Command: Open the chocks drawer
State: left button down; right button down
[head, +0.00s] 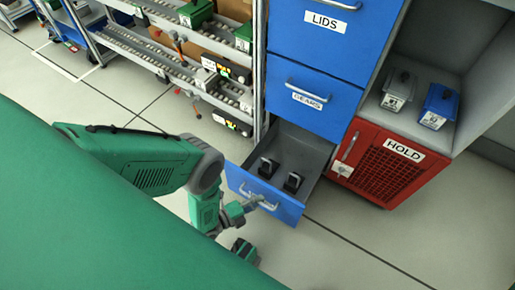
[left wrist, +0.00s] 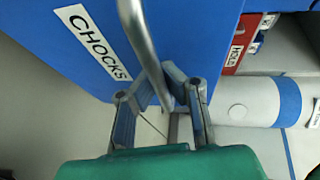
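The blue chocks drawer (head: 265,194) is at the bottom of the cabinet and stands pulled out, with black chocks (head: 293,182) inside. Its front with the CHOCKS label (left wrist: 92,41) fills the upper left of the left wrist view. My left gripper (head: 250,206) is at the drawer's metal handle (head: 268,205). In the left wrist view, the fingers of my left gripper (left wrist: 180,82) lie on both sides of the handle bar (left wrist: 138,35) and look closed on it. My right gripper is not in view.
Above are the closed gears drawer (head: 312,99) and lids drawer (head: 325,40). A red HOLD cabinet (head: 385,165) stands right of the open drawer. A shelf rack (head: 180,62) with bins is at the upper left. The floor in front is clear.

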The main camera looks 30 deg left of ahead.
pick_arm(q)
jog(key=shift+s+d, duration=0.1)
jog(key=c, duration=1.6)
grip_release()
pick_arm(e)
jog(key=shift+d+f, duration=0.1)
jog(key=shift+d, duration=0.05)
pick_arm(q)
jog(key=shift+a, duration=0.2)
jog(key=v, duration=1.1)
jog(key=shift+s+a, duration=0.2)
jog(key=shift+s, duration=0.2)
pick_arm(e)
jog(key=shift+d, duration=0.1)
